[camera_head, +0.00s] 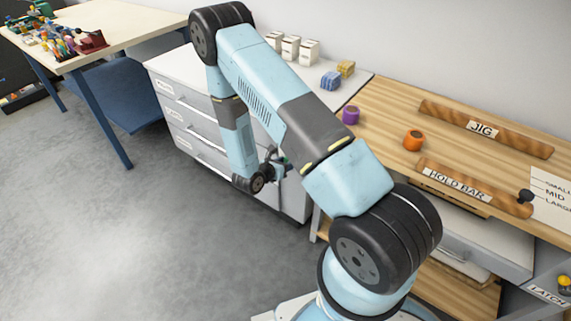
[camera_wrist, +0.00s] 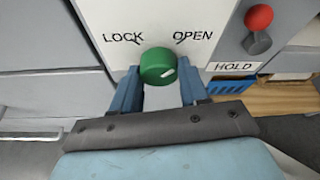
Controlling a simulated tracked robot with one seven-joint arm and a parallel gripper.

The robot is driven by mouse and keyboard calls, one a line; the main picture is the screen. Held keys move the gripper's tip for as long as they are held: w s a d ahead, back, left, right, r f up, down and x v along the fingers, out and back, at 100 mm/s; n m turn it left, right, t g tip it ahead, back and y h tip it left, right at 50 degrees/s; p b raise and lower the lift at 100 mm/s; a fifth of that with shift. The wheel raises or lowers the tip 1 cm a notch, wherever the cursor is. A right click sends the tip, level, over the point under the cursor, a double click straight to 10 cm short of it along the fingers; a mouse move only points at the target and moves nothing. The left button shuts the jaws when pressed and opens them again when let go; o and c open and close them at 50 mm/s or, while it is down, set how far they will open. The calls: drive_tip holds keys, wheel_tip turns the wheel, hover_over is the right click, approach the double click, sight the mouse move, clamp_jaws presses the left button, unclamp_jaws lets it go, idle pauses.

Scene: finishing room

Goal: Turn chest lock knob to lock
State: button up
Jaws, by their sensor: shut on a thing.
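The green lock knob (camera_wrist: 157,65) sits on the pale front panel (camera_wrist: 150,18) of the chest in the wrist view. LOCK is printed to its upper left and OPEN to its upper right, each with a tick. The knob's white mark lies right of centre and slants up to the right, toward the OPEN side. My gripper (camera_wrist: 158,88) has its blue fingers on either side of the knob and is shut on it. In the head view my arm reaches down to the front of the chest (camera_head: 185,118); the knob is hard to make out there.
A red-topped lever (camera_wrist: 259,20) with a HOLD label is right of the knob, above a blue piece (camera_wrist: 232,87). Drawer fronts lie left. A wooden bench (camera_head: 380,130) holds a purple cup (camera_head: 350,115) and an orange cup (camera_head: 413,140). The floor (camera_head: 120,240) in front is clear.

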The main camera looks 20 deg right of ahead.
drive_tip(key=shift+a, duration=0.1)
drive_tip(key=shift+w+a+f+n+g+h, duration=0.15)
drive_tip(key=shift+n+g+h, duration=0.65)
drive_tip(key=shift+n, duration=1.45)
drive_tip(key=shift+s+f+n+g+h, duration=0.1)
drive_tip(key=shift+n+g+h, duration=0.1)
drive_tip(key=shift+n+h, duration=1.6)
drive_tip(key=shift+w+a+f+n+g+h, duration=0.15)
drive_tip(key=shift+n+g+h, duration=0.35)
drive_tip(key=shift+n, duration=2.25)
drive_tip(key=shift+d, duration=0.1)
drive_tip(key=o, duration=0.7)
drive_tip(key=shift+f, duration=0.1)
drive_tip(key=o, duration=0.3)
drive_tip(key=shift+d, duration=0.1)
drive_tip(key=shift+o, duration=0.2)
drive_tip(key=v, duration=1.4)
